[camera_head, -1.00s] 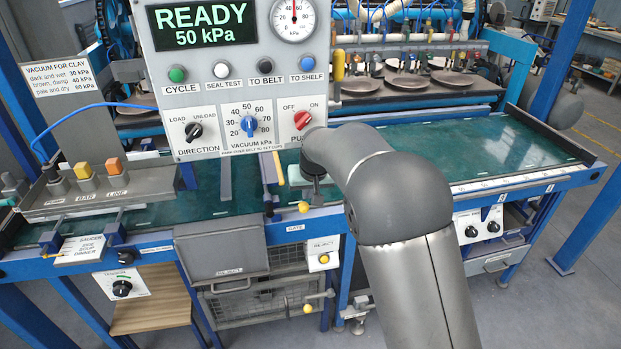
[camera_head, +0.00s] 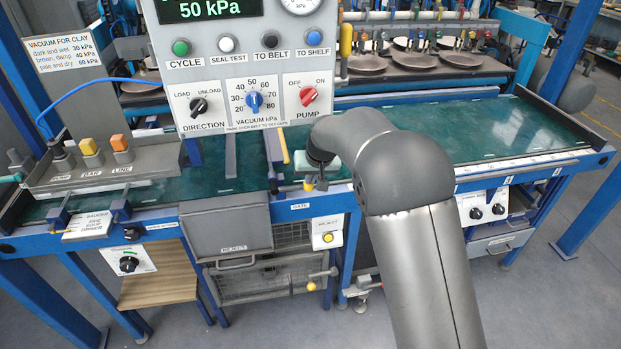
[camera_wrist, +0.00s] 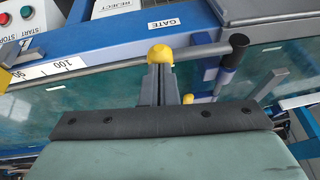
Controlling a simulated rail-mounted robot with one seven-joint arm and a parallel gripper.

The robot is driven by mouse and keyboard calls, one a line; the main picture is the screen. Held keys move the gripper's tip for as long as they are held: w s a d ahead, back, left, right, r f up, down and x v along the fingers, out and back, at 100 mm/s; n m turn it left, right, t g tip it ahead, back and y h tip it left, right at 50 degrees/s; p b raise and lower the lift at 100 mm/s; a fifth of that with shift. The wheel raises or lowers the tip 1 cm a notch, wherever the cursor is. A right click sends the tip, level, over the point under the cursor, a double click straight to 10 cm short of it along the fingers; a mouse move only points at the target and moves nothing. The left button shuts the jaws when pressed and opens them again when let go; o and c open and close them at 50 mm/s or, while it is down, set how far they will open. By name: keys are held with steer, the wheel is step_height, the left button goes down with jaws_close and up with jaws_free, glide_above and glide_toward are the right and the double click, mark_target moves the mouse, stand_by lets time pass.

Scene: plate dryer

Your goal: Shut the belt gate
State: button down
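In the head view the GATE label (camera_head: 300,206) is on the blue front rail. Just above it a yellow knob (camera_head: 309,186) sits on a short rod at the belt's front edge. A narrow dark bar (camera_head: 272,150) beside a yellow strip reaches back over the belt and appears to be the gate. My gripper (camera_head: 317,180) points down by the knob, largely hidden by my arm. In the wrist view its narrow fingers (camera_wrist: 160,80) are close together, and the yellow knob (camera_wrist: 160,53) is at their tips. I cannot tell whether they touch or grip it.
The green belt (camera_head: 470,130) runs left and right behind the rail. A control panel (camera_head: 250,90) hangs close left of my arm. A reject box (camera_head: 227,225) is on the front, and plates (camera_head: 440,58) stand behind. In the wrist view a rod with a black end (camera_wrist: 235,50) crosses nearby.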

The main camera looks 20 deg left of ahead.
steer(key=shift+f+b, duration=0.3)
steer(key=shift+s+a+f+m+g+y+b, duration=0.65)
steer(key=shift+f+y+b, duration=1.7)
steer(key=shift+b, duration=2.6)
steer(key=shift+s+a+f+m+g+y+b, duration=0.3)
steer(key=shift+a+f+m+g+y+b, duration=0.65)
steer(key=shift+f+y+b, duration=2.7)
steer(key=shift+s+a+f+m+g+y+b, duration=0.55)
steer(key=shift+a+f+g+y+b, duration=0.5)
steer(key=shift+b, duration=5.2)
steer(key=shift+r, duration=0.2)
steer(key=w+d+f+p, duration=0.1)
steer(key=w+d, duration=0.1)
steer(key=d, duration=1.2)
steer(key=shift+d, duration=0.1)
